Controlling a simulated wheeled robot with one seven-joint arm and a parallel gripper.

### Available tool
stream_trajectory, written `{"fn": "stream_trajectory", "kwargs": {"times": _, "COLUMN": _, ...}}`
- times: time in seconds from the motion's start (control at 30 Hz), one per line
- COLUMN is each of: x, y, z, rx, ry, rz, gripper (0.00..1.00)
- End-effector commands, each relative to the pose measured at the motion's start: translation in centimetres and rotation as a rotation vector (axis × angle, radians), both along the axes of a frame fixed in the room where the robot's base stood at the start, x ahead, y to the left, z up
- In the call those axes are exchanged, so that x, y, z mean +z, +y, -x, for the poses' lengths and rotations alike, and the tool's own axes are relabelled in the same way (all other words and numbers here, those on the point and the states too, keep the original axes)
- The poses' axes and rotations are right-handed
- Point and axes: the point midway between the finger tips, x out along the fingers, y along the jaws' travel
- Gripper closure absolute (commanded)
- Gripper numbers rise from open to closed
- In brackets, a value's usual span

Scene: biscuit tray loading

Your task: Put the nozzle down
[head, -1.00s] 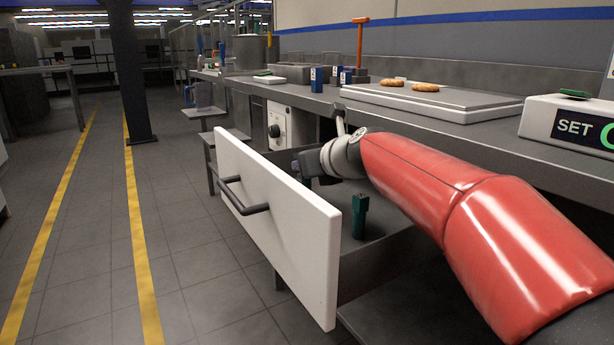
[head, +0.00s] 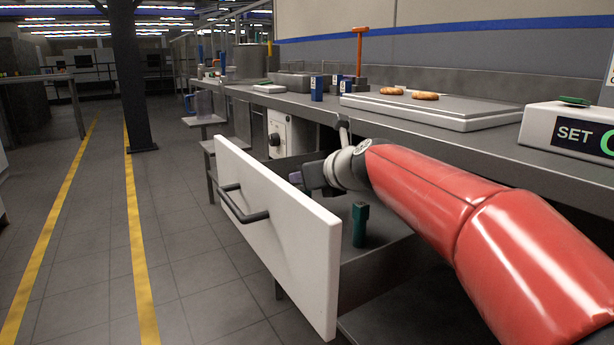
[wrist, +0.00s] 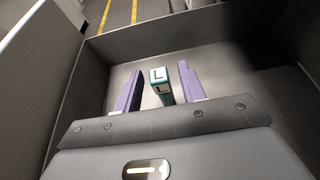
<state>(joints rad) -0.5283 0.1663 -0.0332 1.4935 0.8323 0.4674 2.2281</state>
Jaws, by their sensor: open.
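In the wrist view a teal nozzle (wrist: 161,86) marked "L" stands between the two purple fingers of my gripper (wrist: 157,88). The fingers are apart, with a clear gap on the nozzle's left and a narrower one on its right. It appears to rest on the floor of the open drawer (wrist: 228,78).
Above, the counter holds a flat tray (head: 420,112) with two biscuits, blue boxes (head: 317,88), an orange-handled tool (head: 360,50) and a "SET" box (head: 570,133). The floor left of the drawer is clear.

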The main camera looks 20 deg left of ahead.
Motion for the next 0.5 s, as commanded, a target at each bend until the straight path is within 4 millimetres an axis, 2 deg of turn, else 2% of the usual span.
{"fn": "stream_trajectory", "kwargs": {"times": 0.3, "x": 2.8, "y": -4.8, "z": 4.1, "rx": -0.002, "ry": -0.002, "rz": -0.001, "gripper": 0.60}}
{"fn": "stream_trajectory", "kwargs": {"times": 0.5, "x": 3.9, "y": -6.9, "z": 5.9, "rx": -0.001, "ry": -0.002, "rz": -0.001, "gripper": 0.60}}
